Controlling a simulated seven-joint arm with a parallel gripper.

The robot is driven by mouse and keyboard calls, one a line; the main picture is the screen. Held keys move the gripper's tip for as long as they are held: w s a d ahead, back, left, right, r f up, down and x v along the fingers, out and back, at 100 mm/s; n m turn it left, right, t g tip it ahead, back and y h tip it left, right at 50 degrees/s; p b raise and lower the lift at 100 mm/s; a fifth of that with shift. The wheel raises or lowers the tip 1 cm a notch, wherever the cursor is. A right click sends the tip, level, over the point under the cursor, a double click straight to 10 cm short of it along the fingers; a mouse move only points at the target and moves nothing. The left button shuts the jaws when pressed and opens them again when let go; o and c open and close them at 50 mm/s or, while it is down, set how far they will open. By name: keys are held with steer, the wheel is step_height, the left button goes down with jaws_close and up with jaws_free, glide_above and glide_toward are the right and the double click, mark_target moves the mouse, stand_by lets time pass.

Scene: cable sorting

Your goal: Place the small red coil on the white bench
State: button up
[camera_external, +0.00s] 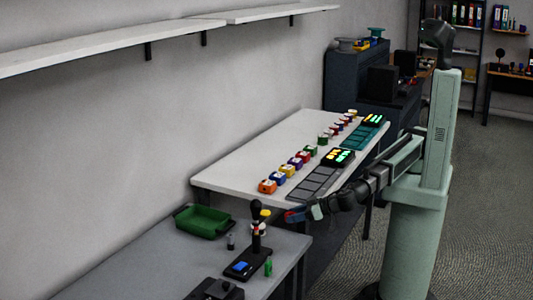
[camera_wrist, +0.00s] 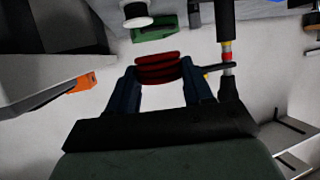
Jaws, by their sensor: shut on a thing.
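My gripper (camera_external: 304,212) is shut on the small red coil (camera_wrist: 158,67), which sits between its two dark blue fingers in the wrist view. In the external view the coil shows only as a small red patch (camera_external: 291,215) at the gripper's tip. The gripper is near the close end of the white bench (camera_external: 240,171), to the right of the grey table. Its exact height over the bench edge is hard to tell.
Several coloured boxes (camera_external: 267,187) and grey trays (camera_external: 311,184) stand on the white bench. The grey table (camera_external: 130,262) holds a green bin (camera_external: 203,222) and an upright black post (camera_external: 256,225) close to the gripper. White shelves (camera_external: 100,49) run along the wall.

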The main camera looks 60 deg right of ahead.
mark_target(295, 243)
stand_by(0.3)
steer(key=shift+f, duration=4.8)
steer(key=shift+f, duration=0.2)
steer(key=o, duration=1.1)
steer(key=shift+c, duration=0.2)
steer(key=v, duration=1.3)
steer(key=shift+a+r, duration=0.2)
steer(key=shift+a, duration=0.05)
steer(key=shift+o, duration=0.5)
steer(key=shift+s+r, duration=0.1)
steer(key=shift+s, duration=0.3)
